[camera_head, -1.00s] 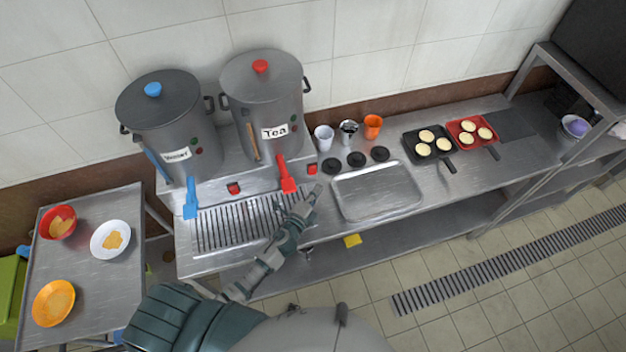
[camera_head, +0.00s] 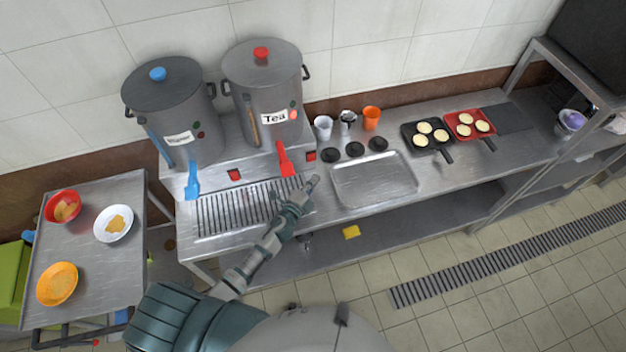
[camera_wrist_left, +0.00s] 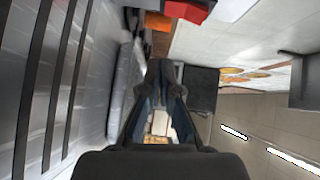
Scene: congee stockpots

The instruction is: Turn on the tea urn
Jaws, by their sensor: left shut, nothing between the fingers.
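The tea urn (camera_head: 262,88) is a grey pot with a red lid knob and a "Tea" label, standing at the back of the counter. A lamp (camera_head: 294,114) on its front shows bright pinkish red. Its red tap lever (camera_head: 285,158) hangs at the front. A small red switch (camera_head: 311,156) sits on the stand right of the lever. My left gripper (camera_head: 312,182) is shut and empty, just in front of and below that switch, apart from it in the picture. Its dark fingers (camera_wrist_left: 160,75) fill the middle of the left wrist view. My right gripper is not visible.
A second urn (camera_head: 172,110) with a blue knob and blue lever (camera_head: 192,180) stands on the left. The drip grate (camera_head: 235,208) lies below the levers. Cups, black discs and a metal tray (camera_head: 374,180) are to the right. A side table (camera_head: 95,255) holds bowls.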

